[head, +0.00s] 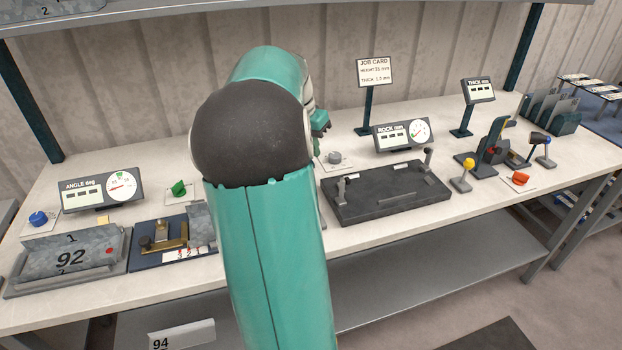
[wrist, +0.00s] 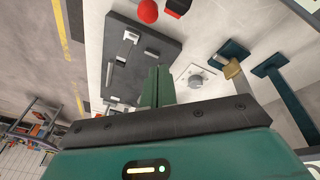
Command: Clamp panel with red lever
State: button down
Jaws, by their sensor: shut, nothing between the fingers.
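A red ball (wrist: 148,11), which looks like a lever's knob, shows at the top edge of the wrist view; its shaft is out of frame. It sits beside the dark fixture plate (wrist: 140,62), and in the head view my arm hides that spot. The same dark plate (head: 388,197) lies on the bench right of my arm, with small upright posts on it. I cannot make out a separate loose panel on it. My gripper (wrist: 158,88) is shut and empty, held above the bench between the plate and a grey knob (wrist: 195,81). In the head view only a bit of it (head: 320,122) shows past my arm.
A job card stand (head: 376,75) and a ROCK gauge (head: 402,134) stand behind the plate. A green knob (head: 179,188) and an angle gauge (head: 101,190) are at the left.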

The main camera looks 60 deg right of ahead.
jog(key=shift+s+d, duration=0.3)
jog(key=shift+f, duration=0.15)
jog(key=x, duration=0.9)
jog(key=shift+d+f, duration=0.1)
jog(key=shift+f, duration=0.15)
jog(key=a, duration=0.3)
jog(key=shift+w+a, duration=0.25)
jog(key=shift+a+r, duration=0.1)
jog(key=shift+a, duration=0.15)
jog(key=shift+d, duration=0.1)
